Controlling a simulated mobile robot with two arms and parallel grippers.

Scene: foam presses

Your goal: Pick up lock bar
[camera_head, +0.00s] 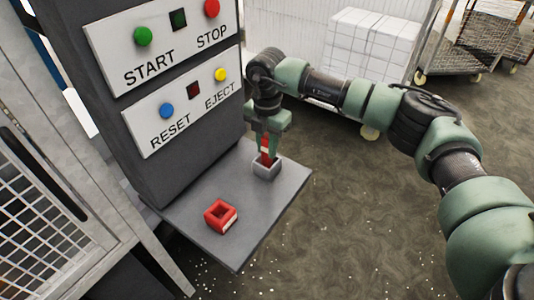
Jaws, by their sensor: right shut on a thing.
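My right gripper (267,143) points down over the right side of the grey shelf of the control panel. It is shut on a red bar (267,156), which I take to be the lock bar. The bar is upright, and its lower end is in or just over a small grey square holder (266,171); I cannot tell which. The gripper hides part of the bar. A red hollow square block (220,216) lies apart on the front left of the shelf. My left gripper is not in view.
The dark panel carries START (142,37), STOP (211,8), RESET (166,111) and EJECT (220,74) buttons just behind the shelf (236,252). A mesh door (45,215) stands at left. A cart with white blocks (370,42) is behind my right arm.

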